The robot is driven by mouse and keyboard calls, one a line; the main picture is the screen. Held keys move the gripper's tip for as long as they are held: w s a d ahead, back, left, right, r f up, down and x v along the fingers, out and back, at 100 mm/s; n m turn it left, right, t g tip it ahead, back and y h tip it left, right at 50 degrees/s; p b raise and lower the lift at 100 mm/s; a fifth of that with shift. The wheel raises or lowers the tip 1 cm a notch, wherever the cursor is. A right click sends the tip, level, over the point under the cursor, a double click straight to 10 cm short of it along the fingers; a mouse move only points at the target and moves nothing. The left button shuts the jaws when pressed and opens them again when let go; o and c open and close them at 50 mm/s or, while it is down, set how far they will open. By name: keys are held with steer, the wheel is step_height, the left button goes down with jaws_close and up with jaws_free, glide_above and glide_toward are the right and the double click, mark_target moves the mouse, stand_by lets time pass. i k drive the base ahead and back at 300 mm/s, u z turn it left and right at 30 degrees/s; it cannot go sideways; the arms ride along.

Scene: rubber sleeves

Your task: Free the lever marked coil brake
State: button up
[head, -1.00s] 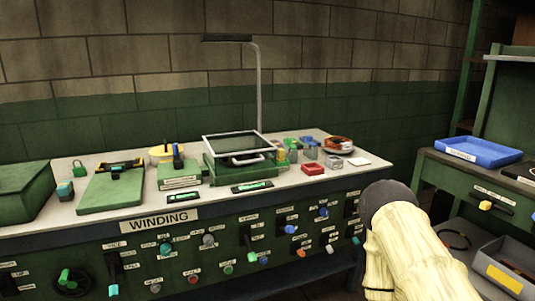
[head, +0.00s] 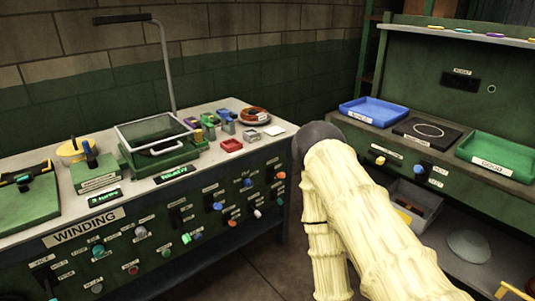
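The green front panel (head: 150,262) of the bench marked WINDING (head: 84,229) carries several small levers and coloured knobs with white labels. The labels are too small to read, so I cannot tell which lever is marked coil brake. A blue-tipped black lever (head: 217,206) and a green-tipped one (head: 187,238) are among them. My arm, in a cream sleeve with a dark rounded joint, rises at the right of the bench. My gripper does not show.
At the right, a second bench holds a blue tray (head: 372,110) and a green tray (head: 497,155). Dark floor (head: 262,262) shows between the benches.

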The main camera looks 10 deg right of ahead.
mark_target(280, 175)
steer(key=z, duration=0.55)
steer(key=k, duration=0.5)
steer(key=z, duration=0.55)
steer(key=i, duration=1.35)
steer(key=u, duration=0.9)
steer(key=i, duration=0.55)
steer(key=u, duration=0.4)
